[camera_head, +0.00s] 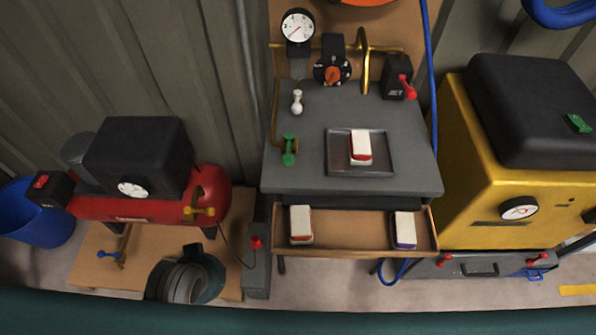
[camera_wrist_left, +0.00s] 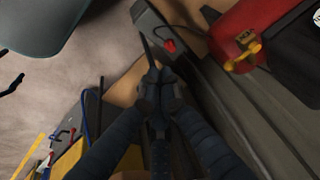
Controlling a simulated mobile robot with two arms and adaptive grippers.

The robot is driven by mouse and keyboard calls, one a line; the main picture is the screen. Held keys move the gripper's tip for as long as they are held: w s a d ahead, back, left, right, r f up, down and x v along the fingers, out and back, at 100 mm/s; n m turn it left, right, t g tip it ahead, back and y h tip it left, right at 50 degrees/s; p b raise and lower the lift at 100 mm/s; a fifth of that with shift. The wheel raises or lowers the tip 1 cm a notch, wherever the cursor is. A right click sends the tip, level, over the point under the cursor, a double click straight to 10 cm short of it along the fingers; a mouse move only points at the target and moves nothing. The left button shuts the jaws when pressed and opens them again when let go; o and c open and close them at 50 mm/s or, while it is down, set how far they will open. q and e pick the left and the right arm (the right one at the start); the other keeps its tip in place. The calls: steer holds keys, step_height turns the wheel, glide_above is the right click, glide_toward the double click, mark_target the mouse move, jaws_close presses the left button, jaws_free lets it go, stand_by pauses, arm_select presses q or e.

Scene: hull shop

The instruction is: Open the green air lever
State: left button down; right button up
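The green air lever (camera_head: 289,149) sits on a brass pipe at the left edge of the grey bench top. Its handle looks roughly in line with the picture's vertical; I cannot tell its valve state. Neither gripper shows in the head view. In the left wrist view my left gripper (camera_wrist_left: 152,78) has its dark fingers drawn together at the tips, with nothing visible between them. It points toward a grey box with a red knob (camera_wrist_left: 169,45). The green lever is not seen in that view. My right gripper is not in view.
The grey bench (camera_head: 410,160) holds a tray (camera_head: 343,168) with a red-and-white block. Below it, an open drawer (camera_head: 350,246) sticks out with two blocks. A red compressor (camera_head: 215,186) with a yellow lever (camera_head: 200,212) stands left; a yellow machine (camera_head: 470,215) stands right.

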arm_select(q)
steer(key=w+r+m+t+y, duration=0.1)
steer(key=w+r+m+t, duration=0.7)
steer(key=w+r, duration=0.4)
steer(key=d+r+m+t+h, duration=0.1)
steer(key=d+m+h, duration=0.2)
steer(key=d+m, duration=0.2)
steer(key=d+r+m+t+h, duration=0.1)
steer(key=d+m+h, duration=0.2)
steer(key=d+m, duration=0.2)
steer(key=d+r+m+h, duration=0.1)
steer(key=d+m+h, duration=0.2)
steer(key=d+m, duration=0.2)
steer(key=shift+s+d+m+t+h, duration=0.15)
steer(key=shift+d+t, duration=0.05)
steer(key=shift+d, duration=0.55)
steer(key=shift+s+d+m+t+h, duration=0.1)
steer(key=shift+d+m+t+h, duration=0.1)
steer(key=shift+d, duration=0.55)
steer(key=shift+w, duration=0.1)
